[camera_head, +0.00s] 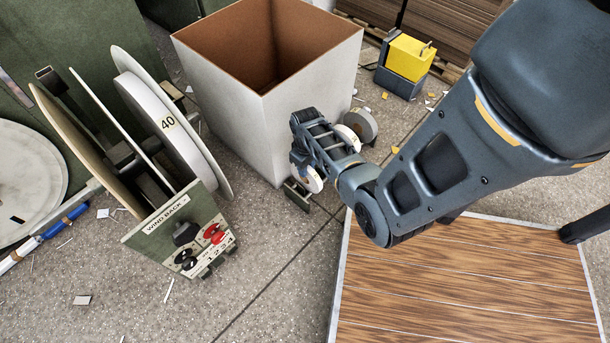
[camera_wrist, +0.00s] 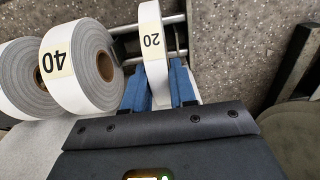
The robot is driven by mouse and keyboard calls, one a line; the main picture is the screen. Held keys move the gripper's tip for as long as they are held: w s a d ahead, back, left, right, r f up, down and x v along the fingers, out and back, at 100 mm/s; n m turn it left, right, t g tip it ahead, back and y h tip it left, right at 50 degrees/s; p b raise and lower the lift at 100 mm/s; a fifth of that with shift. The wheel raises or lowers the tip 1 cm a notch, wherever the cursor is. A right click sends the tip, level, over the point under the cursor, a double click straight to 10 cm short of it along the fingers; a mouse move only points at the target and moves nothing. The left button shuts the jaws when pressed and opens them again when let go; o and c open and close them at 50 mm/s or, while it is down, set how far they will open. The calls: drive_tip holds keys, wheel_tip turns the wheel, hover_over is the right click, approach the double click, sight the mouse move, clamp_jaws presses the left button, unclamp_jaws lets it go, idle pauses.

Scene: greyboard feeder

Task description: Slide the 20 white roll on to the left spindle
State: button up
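The white roll labelled 20 (camera_wrist: 151,42) is a narrow roll standing on edge between the two blue fingers of my gripper (camera_wrist: 158,82). The fingers appear to press on both its faces. In the head view my gripper (camera_head: 307,158) is beside the tall box, low over the floor, with a white roll (camera_head: 312,179) at its end. The feeder stands at the left with a green WIND BACK panel (camera_head: 180,235). A large roll labelled 40 (camera_head: 170,125) sits between its right-hand discs. The left-hand gap, beside a tan disc (camera_head: 75,140), shows no roll; its spindle is mostly hidden.
A wider roll labelled 40 (camera_wrist: 75,66) and another roll (camera_wrist: 22,80) stand left of the held roll, near metal rods (camera_wrist: 181,55). A tall open box (camera_head: 310,110) rises behind my gripper. A wooden platform (camera_head: 460,280) lies at right. Scraps litter the floor; some is clear before the feeder.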

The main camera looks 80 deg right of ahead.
clamp_jaws()
drive_tip(key=shift+r+p, duration=3.5)
drive_tip(key=shift+p, duration=0.2)
